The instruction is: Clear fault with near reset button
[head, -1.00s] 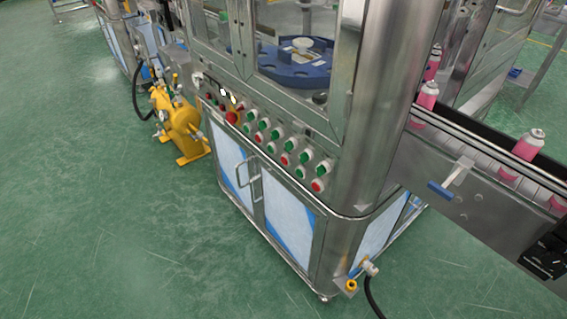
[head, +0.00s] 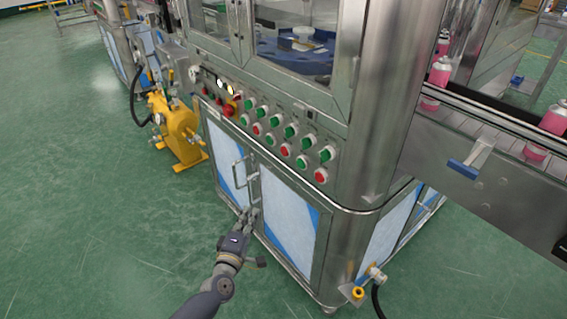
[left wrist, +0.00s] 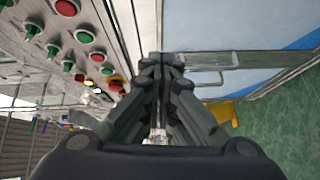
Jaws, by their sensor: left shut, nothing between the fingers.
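The machine's control panel (head: 275,130) carries paired rows of green and red buttons. The nearest pair is a green button (head: 327,154) above a red button (head: 320,176). A red emergency-type knob (head: 228,110) sits at the far end, near small white and yellow lights (head: 225,87). No label is readable, so I cannot tell which button is the reset. My left gripper (head: 250,212) is below the panel, in front of the cabinet doors, apart from the buttons. In the left wrist view its fingers (left wrist: 162,62) are shut and empty, with red and green buttons (left wrist: 84,36) to the left. My right gripper is out of view.
Cabinet door handles (head: 250,178) stick out close to my left gripper. A conveyor (head: 480,125) with pink cans (head: 438,78) runs out at the right. A yellow unit (head: 180,130) stands on the floor at the left. The green floor in front is open.

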